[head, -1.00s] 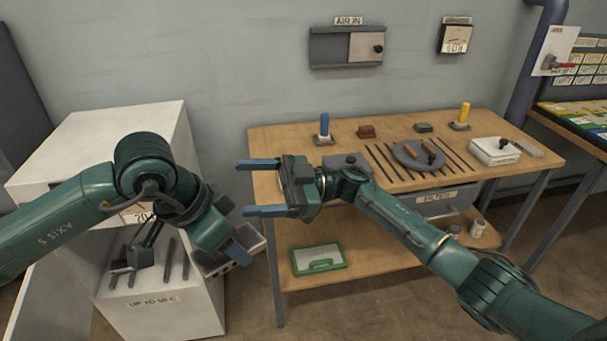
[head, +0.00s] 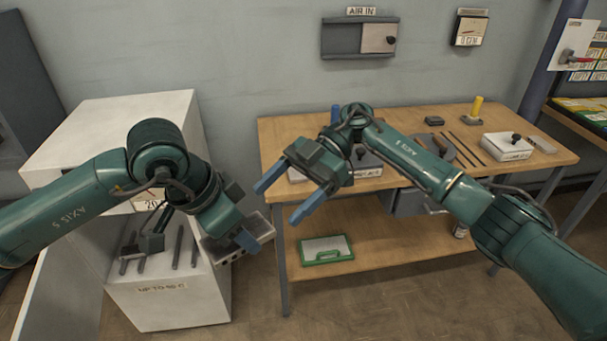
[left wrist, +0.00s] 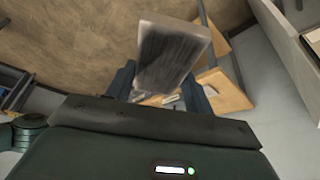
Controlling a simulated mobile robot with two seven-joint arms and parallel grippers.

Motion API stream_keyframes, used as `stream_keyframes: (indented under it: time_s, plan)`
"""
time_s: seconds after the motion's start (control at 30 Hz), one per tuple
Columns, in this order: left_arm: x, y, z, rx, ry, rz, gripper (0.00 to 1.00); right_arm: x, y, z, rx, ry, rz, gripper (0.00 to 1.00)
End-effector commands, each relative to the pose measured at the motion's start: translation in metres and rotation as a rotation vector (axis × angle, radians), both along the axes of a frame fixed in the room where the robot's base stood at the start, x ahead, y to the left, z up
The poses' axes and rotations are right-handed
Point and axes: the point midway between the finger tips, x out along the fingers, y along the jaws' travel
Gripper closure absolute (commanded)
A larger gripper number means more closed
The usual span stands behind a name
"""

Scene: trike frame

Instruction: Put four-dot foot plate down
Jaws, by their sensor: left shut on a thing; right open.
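The four-dot foot plate (head: 262,226) is a pale grey slab with dark marks along its near side. In the head view it is in my left gripper (head: 246,240), in front of the white cabinet's right side and left of the bench. In the left wrist view the plate (left wrist: 172,58) stands out between the fingers, its broad face dark and streaked. My left gripper is shut on it; its fingers are partly hidden by the plate in the wrist view. My right gripper (head: 286,197) is open and empty, fingers pointing down-left above the bench's front left corner.
The wooden bench (head: 290,128) carries a yellow-handled piece (head: 475,110), a white box (head: 507,147) and dark rods. Floor shows between cabinet and bench.

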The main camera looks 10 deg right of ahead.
Motion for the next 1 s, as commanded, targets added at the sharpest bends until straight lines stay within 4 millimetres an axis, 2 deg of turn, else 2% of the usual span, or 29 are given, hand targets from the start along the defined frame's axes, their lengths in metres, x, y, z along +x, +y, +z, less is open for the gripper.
stream_keyframes:
  time_s: [0.1,0.3,0.67,1.0]
  plan:
    - [0.000,0.000,0.001,-0.001,-0.002,0.000,0.79,-0.011,0.018,-0.008,0.004,0.002,0.002,0.22]
    - [0.000,0.000,0.001,-0.001,-0.002,0.000,0.79,-0.019,0.034,-0.016,0.002,0.001,0.001,0.22]
    - [0.000,0.000,0.001,-0.001,-0.002,0.000,0.79,-0.022,0.038,-0.018,0.002,0.001,-0.001,0.22]
    - [0.000,0.000,0.001,-0.001,-0.002,0.000,0.79,-0.022,0.038,-0.017,0.002,0.000,-0.001,0.48]
